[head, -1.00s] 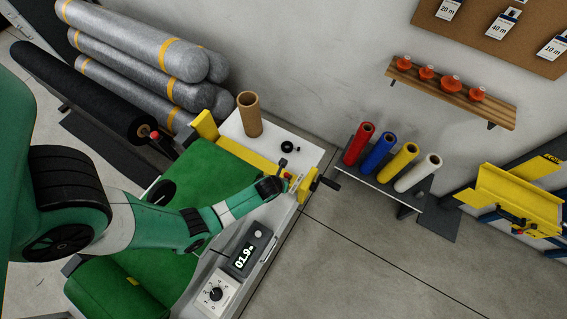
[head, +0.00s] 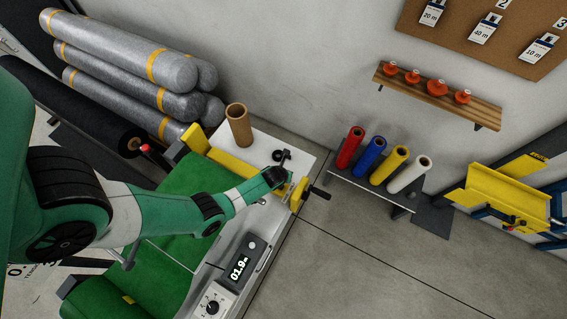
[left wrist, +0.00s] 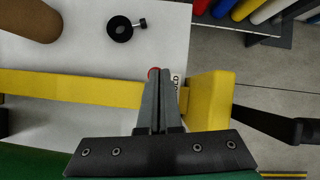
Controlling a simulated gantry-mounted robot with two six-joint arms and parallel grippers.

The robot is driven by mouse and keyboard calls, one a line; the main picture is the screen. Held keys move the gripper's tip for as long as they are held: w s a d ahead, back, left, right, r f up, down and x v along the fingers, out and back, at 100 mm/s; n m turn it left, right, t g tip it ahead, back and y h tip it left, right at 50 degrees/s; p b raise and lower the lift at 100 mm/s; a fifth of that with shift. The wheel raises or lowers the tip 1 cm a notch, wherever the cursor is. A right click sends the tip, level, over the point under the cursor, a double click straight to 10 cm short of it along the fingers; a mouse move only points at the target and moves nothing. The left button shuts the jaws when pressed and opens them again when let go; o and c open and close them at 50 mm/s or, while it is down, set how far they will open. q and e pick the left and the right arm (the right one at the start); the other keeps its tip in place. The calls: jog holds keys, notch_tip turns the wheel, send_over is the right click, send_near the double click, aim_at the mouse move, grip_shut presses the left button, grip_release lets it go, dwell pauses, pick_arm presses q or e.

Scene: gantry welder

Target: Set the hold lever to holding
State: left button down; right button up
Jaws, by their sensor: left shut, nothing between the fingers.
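My left gripper (head: 286,183) reaches over the right end of the yellow bar (head: 232,163) on the green-topped machine. In the left wrist view, the gripper's fingers (left wrist: 158,78) are shut with nothing between them. A small red knob (left wrist: 153,72), likely the hold lever's tip, shows just beyond the fingertips. The rest of that lever is hidden behind the fingers, so I cannot tell its setting or whether they touch. A white label (left wrist: 175,82) with partly covered lettering sits just right of the fingers. My right gripper is not in view.
A black crank handle (head: 320,192) sticks out right of the bar's end. A cardboard tube (head: 238,126) and a black ring with a knob (left wrist: 120,28) are on the white top behind the bar. A display box (head: 244,262) stands in front.

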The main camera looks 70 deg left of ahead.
pick_arm(q)
jog(key=shift+a+f, duration=0.15)
jog(key=shift+f, duration=0.35)
jog(key=w+a+r+p, duration=0.2)
jog(key=w+r+p, duration=0.2)
jog(key=r, duration=0.5)
jog(key=shift+a+r+p, duration=0.3)
jog(key=shift+a+p, duration=0.1)
jog(key=shift+p, duration=0.85)
